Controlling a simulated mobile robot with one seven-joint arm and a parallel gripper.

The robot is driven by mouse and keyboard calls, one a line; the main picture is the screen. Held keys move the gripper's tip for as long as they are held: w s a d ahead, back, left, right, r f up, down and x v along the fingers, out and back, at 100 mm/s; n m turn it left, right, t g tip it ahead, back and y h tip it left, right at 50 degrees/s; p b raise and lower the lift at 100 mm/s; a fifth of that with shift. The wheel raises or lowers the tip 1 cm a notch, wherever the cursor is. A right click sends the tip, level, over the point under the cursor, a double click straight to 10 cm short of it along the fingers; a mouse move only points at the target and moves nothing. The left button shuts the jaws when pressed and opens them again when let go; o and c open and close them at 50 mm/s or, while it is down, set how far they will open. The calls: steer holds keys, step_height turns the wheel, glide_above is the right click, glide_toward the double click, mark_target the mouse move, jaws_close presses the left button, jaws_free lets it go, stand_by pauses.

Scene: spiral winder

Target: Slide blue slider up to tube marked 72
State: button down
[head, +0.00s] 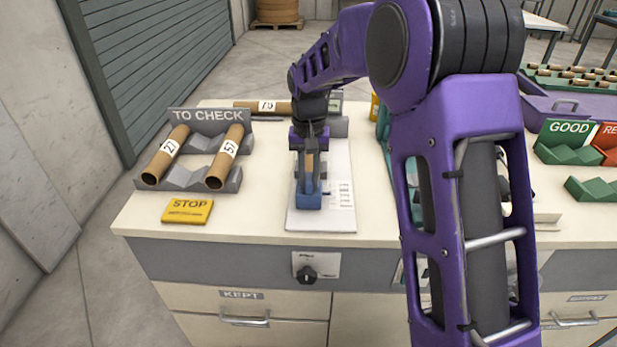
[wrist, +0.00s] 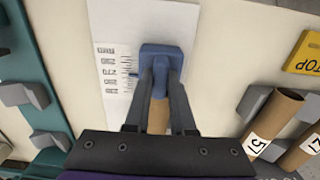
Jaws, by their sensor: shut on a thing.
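The blue slider (head: 308,201) sits on the white scale plate (head: 336,215) at the front middle of the bench. My gripper (wrist: 160,82) is shut on the slider's raised blue grip, one finger on each side. The slider's wide blue head (wrist: 163,54) shows beyond the fingers in the wrist view. A brown tube (wrist: 158,118) lies in line behind the slider, between my fingers. Its label is hidden, and I cannot tell whether slider and tube touch. Another brown tube (head: 248,105) lies at the back; its label looks like 70 or 72.
The TO CHECK rack (head: 185,183) with two labelled tubes stands at left. A yellow STOP block (head: 187,211) lies in front of it. Green GOOD holders (head: 570,145) stand at right. Printed scale marks (wrist: 108,72) run beside the slider. My arm hides the bench's middle right.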

steer(key=shift+w+r+p, duration=0.1)
steer(key=shift+w+p, duration=0.2)
steer(key=shift+w, duration=0.7)
steer(key=c, duration=0.8)
jaws_free()
steer(key=shift+o, duration=0.2)
step_height(320, 180, up, 17)
steer(key=p, duration=0.2)
steer(key=shift+r+p, duration=0.15)
steer(key=shift+p, duration=0.25)
